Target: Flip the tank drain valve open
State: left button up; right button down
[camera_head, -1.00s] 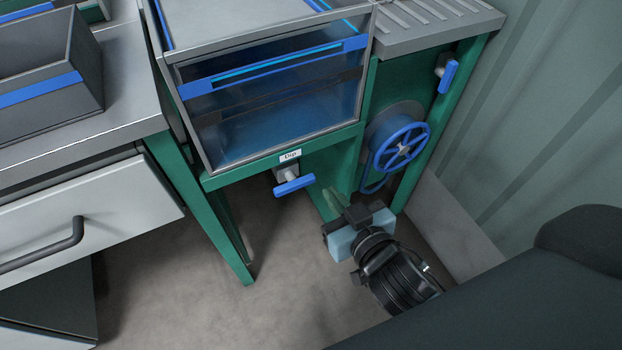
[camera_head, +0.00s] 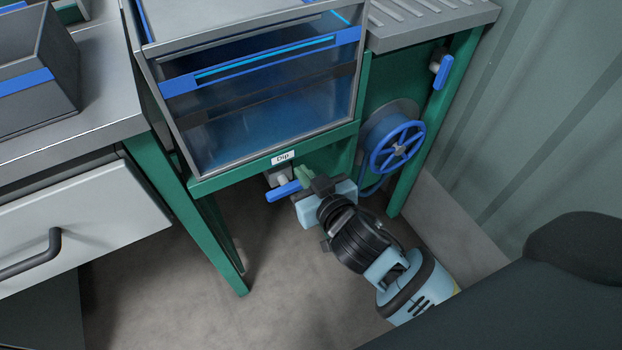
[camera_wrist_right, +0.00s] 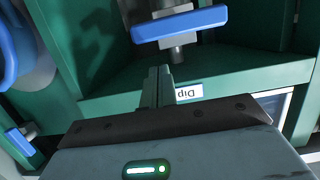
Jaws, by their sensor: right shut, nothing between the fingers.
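The tank (camera_head: 270,125) is a clear-fronted box of bluish liquid on a green frame, with a "Dip" label (camera_head: 283,157) on the frame below it. Under the label, the drain valve has a blue bar handle (camera_head: 283,191) lying crosswise. It also shows at the top of the right wrist view (camera_wrist_right: 180,27), on a grey stem. My right gripper (camera_head: 304,178) is shut and empty, its fingertips close to the handle's right end. In the right wrist view the fingertips (camera_wrist_right: 159,78) look apart from the handle. My left gripper is not in view.
A blue handwheel (camera_head: 397,147) and a second blue lever (camera_head: 441,71) are on the green frame to the right. A table leg (camera_head: 225,240) and a drawer (camera_head: 80,215) stand at left. The floor below the valve is clear.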

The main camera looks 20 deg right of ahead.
notch_tip(320, 180, down, 2)
jog(key=shift+f+b, duration=0.2)
jog(key=shift+b, duration=0.15)
